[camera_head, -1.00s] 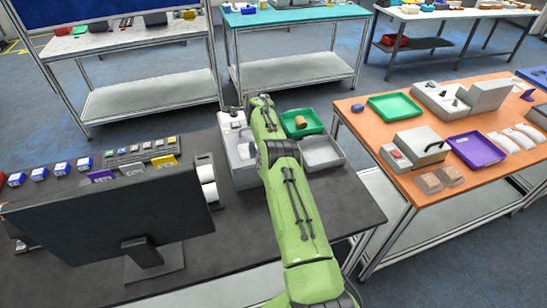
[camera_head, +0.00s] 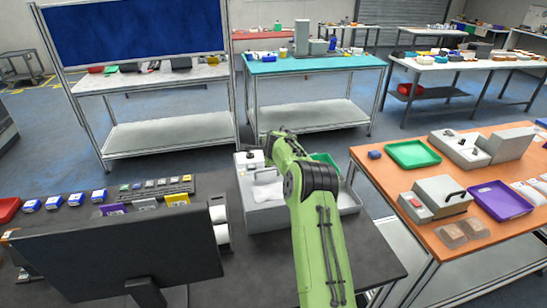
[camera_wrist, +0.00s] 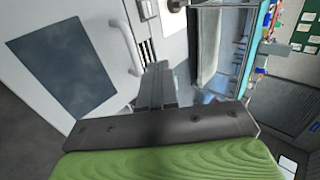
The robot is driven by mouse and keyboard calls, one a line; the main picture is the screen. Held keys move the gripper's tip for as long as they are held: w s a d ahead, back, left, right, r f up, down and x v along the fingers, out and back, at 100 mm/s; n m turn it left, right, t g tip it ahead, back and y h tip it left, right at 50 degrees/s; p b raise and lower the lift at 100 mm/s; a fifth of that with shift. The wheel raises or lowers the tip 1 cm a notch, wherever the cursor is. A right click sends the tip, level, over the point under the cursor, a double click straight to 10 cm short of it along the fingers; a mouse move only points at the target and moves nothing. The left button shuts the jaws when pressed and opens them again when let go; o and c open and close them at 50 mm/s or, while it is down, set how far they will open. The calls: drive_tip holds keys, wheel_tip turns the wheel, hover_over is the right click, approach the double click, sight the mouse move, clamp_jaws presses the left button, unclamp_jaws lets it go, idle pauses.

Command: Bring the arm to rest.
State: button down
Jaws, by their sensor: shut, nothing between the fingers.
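My green arm reaches up from the bottom of the head view, over the right part of the dark table (camera_head: 385,240). Its far end bends behind itself, so the fingers are hidden in the head view. In the wrist view my gripper (camera_wrist: 157,75) is shut, its fingers together with nothing between them.
A grey machine (camera_head: 262,205) stands beside my arm, with a green tray (camera_head: 326,158) partly behind the arm. A black monitor (camera_head: 120,255) stands front left. The orange table (camera_head: 440,190) on the right holds trays and devices. Floor shows between the tables.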

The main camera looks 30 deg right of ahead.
drive_tip(key=b+v, duration=0.2)
drive_tip(key=v, duration=0.8)
drive_tip(key=s+a+r+n+g+y, duration=0.1)
drive_tip(key=s+a+r+n, duration=0.4)
drive_tip(key=s+a, duration=0.4)
drive_tip(key=s+a+r+n, duration=0.4)
drive_tip(key=s+a+n, duration=0.3)
drive_tip(key=s+a, duration=0.2)
drive_tip(key=s+a+f+n, duration=0.2)
drive_tip(key=s+n, duration=0.1)
drive_tip(key=s, duration=0.4)
drive_tip(key=s+a+f+n+g+y, duration=0.1)
drive_tip(key=s+a+f+n, duration=0.1)
drive_tip(key=s, duration=0.6)
drive_tip(key=s+a+f+n+g+y, duration=0.1)
drive_tip(key=s+n, duration=0.3)
drive_tip(key=s, duration=0.3)
drive_tip(key=shift+s+a+f+n+b, duration=0.2)
drive_tip(key=shift+a+f+n+b, duration=0.1)
drive_tip(key=shift+a+f+b, duration=0.15)
drive_tip(key=c, duration=1.8)
unclamp_jaws()
drive_tip(key=shift+r, duration=0.1)
